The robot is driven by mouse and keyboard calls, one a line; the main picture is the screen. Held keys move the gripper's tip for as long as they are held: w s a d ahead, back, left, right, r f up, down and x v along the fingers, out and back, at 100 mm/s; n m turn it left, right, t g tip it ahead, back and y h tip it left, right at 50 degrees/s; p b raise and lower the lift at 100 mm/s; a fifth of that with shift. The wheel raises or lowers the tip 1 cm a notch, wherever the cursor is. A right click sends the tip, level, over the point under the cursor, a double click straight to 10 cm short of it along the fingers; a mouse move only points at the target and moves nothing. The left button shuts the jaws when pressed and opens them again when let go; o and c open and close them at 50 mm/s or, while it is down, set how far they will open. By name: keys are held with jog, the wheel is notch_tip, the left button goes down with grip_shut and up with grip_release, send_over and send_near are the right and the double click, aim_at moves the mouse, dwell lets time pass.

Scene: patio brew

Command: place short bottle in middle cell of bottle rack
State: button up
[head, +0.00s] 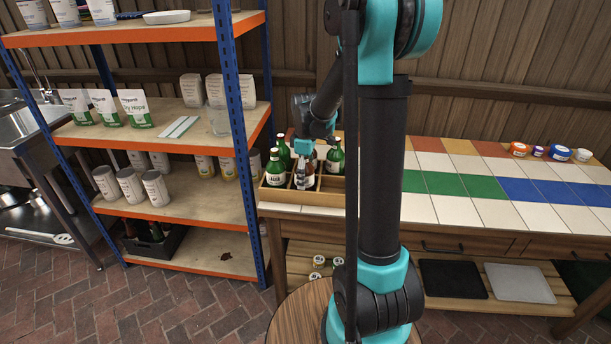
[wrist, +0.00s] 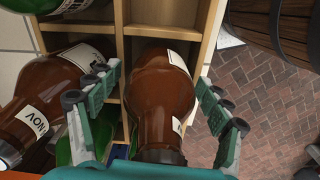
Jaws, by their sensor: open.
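A brown bottle with a white label (wrist: 160,88), seemingly the short bottle, stands in a front-row cell of the wooden bottle rack (wrist: 210,25). My gripper (wrist: 158,80) is open, with one finger on each side of this bottle, and no clear grip shows. In the head view my gripper (head: 303,150) is above the rack (head: 318,203), over the brown bottle (head: 304,182) in the front middle cell. A green bottle (head: 275,172) stands to its left; the front cell to its right looks empty. The bottle's base is hidden inside the cell.
A green bottle (head: 335,158) stands at the back right. The tiled tabletop (head: 460,212) right of the rack is mostly clear. A blue-orange shelf (head: 190,211) stands at left.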

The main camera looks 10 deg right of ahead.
jog(key=shift+r, duration=0.1)
notch_tip(320, 180, up, 12)
jog(key=shift+f, duration=0.1)
jog(key=shift+s+d, duration=0.1)
jog(key=shift+s, duration=0.15)
jog(key=s+d+f+m+t, duration=0.1)
jog(key=s+f+m+t, duration=0.1)
jog(key=s+f+m, duration=0.4)
jog(key=s+d+f+m+t, duration=0.2)
jog(key=s+f+m, duration=0.4)
jog(key=s, duration=0.9)
notch_tip(320, 180, down, 2)
jog(key=shift+s+d+f+m, duration=0.1)
jog(key=shift+s+d+m, duration=0.1)
jog(key=shift+d+m, duration=0.15)
